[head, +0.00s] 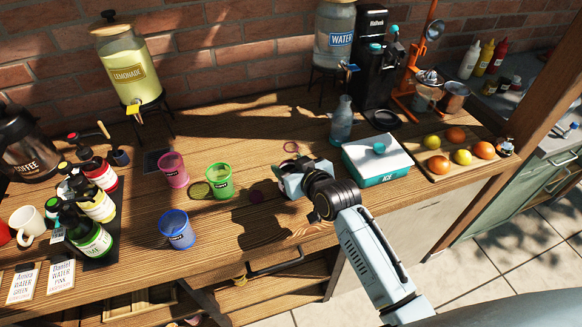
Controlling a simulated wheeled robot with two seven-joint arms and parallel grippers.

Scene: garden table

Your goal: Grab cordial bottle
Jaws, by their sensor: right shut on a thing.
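Three cordial bottles with dark caps stand on a dark mat (116,232) at the left: a red one (103,175), a pale yellow one (99,207) and a green one (95,241) at the front. My right gripper (284,181) is over the middle of the table, right of the green cup (219,180) and well apart from the bottles. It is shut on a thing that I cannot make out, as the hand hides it. My left gripper is not in view.
A pink cup (173,170) and a blue cup (177,229) stand between gripper and bottles. An ice box (377,161) is right of the gripper, with a clear bottle (342,120) behind. A lemonade dispenser (125,66) and a coffee pot (27,147) stand behind.

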